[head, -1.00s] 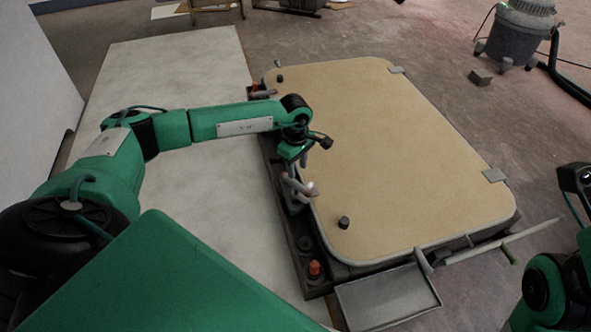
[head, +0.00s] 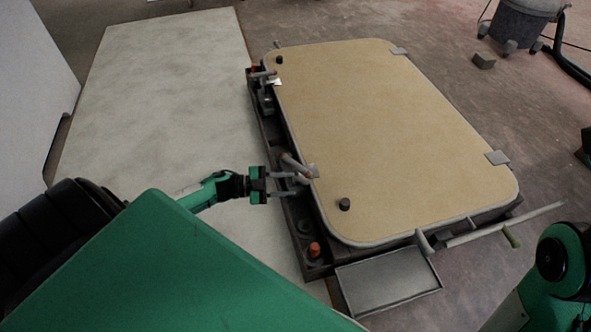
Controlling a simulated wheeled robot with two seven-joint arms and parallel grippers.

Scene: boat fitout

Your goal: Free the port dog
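A large tan hatch panel (head: 385,130) with a grey rim lies on a dark frame (head: 262,125). A grey lever-like dog (head: 294,163) sits at the middle of its left edge, and another dog (head: 262,75) sits near the far left corner. I cannot tell which one is called port. My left gripper (head: 291,184) is beside the nearer dog, on its left, with its fingers pointing right and apart. The fingertips are close to the dog's lever; whether they touch it is unclear. My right gripper is out of view; only part of my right arm shows.
A shallow grey tray (head: 388,308) is at the frame's near end, beside an orange-topped knob (head: 314,249). A long bar (head: 505,225) sticks out at the near right. Black knobs (head: 344,204) stand on the panel. A pale board (head: 150,110) lies clear on the left.

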